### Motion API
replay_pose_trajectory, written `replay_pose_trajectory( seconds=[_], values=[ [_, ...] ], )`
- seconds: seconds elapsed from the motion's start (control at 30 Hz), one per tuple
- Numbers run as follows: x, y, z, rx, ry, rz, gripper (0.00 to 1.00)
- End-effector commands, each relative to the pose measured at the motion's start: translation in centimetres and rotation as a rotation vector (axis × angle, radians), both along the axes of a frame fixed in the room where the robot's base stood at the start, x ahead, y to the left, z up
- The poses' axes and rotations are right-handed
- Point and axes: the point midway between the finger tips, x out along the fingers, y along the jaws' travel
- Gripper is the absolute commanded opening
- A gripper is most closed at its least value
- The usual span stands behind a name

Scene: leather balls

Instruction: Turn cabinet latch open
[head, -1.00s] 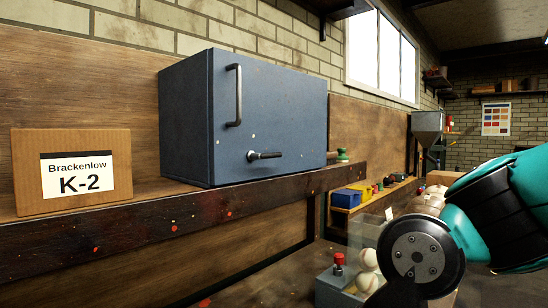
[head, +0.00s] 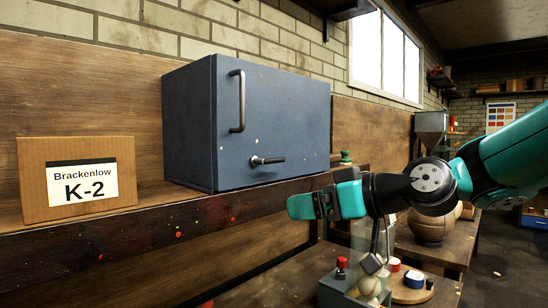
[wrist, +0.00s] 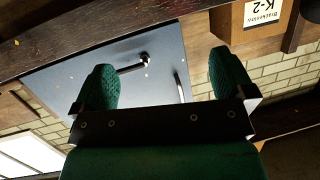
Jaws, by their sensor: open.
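The blue-grey cabinet (head: 280,120) stands on the dark wooden shelf, its door shut. The cabinet latch (head: 266,160) is a dark lever low on the door, lying about level and pointing right from its pivot. A vertical bar handle (head: 238,101) is on the door's upper left. My gripper (head: 306,206) is open and empty, in front of the shelf edge, below and to the right of the latch and apart from it. In the wrist view the latch (wrist: 132,68) shows between and beyond the two green fingers, nearer the left one, and the bar handle (wrist: 181,86) shows too.
A cardboard box marked K-2 (head: 76,180) stands left of the cabinet. The shelf's front edge (head: 130,231) runs below the cabinet. A box with a red knob and balls (head: 350,288) stands lower, below my arm. The space before the door is clear.

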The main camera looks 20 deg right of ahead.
Motion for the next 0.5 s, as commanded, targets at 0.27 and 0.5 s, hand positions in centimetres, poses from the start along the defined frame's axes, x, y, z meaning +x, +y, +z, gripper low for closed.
replay_pose_trajectory(
  seconds=[0.27, 0.5],
  values=[
    [3.5, -6.3, 5.8, 0.070, -0.275, -0.151, 1.00],
    [6.7, -4.2, 6.1, 0.071, -0.271, -0.144, 1.00]
  ],
)
